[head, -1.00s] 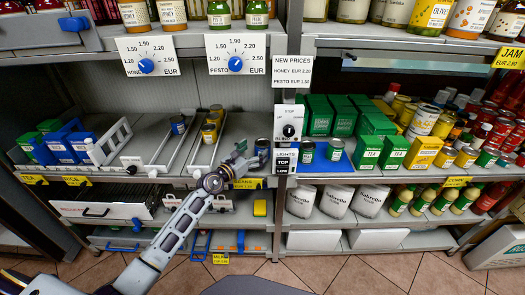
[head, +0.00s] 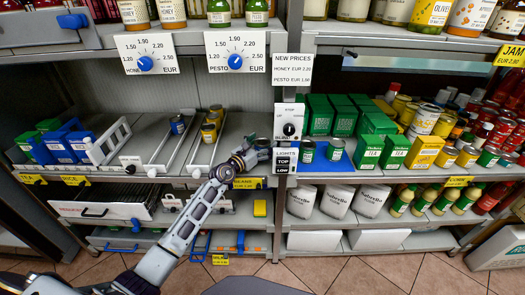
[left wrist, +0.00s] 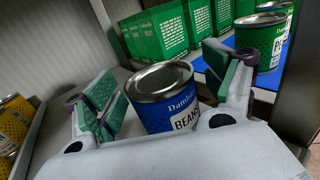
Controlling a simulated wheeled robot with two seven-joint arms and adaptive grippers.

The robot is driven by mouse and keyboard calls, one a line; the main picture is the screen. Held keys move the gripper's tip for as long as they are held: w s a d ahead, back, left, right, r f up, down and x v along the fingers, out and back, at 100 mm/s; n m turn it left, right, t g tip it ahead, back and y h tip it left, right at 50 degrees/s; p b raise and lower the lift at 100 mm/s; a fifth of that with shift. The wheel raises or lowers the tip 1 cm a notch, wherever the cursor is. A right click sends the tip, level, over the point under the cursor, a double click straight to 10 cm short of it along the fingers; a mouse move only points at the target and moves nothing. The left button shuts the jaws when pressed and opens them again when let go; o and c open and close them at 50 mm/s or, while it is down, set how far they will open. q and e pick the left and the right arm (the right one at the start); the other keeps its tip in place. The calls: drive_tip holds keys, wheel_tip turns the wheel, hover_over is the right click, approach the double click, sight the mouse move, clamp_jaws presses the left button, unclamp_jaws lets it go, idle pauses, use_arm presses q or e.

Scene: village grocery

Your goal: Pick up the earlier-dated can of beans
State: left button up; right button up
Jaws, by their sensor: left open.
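My left gripper (head: 252,152) is open at the front of the middle shelf. In the left wrist view a blue can of beans (left wrist: 180,112) with a bare metal lid stands upright between its spread green-padded fingers. I cannot tell whether a finger touches it. In the head view this can is mostly hidden by the gripper. Another blue can (head: 178,124) stands farther left in a shelf lane; its label is too small to read. No date is readable on either can. My right gripper is not in view.
Yellow cans (head: 209,131) stand in the lane left of my gripper. A post with a switch box (head: 289,122) is close to its right.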

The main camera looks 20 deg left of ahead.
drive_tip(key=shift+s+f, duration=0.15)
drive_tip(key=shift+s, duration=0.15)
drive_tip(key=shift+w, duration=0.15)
use_arm(q)
drive_tip(key=c, duration=1.3)
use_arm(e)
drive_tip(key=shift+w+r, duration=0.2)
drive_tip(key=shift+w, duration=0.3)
use_arm(q)
drive_tip(key=shift+r, duration=0.1)
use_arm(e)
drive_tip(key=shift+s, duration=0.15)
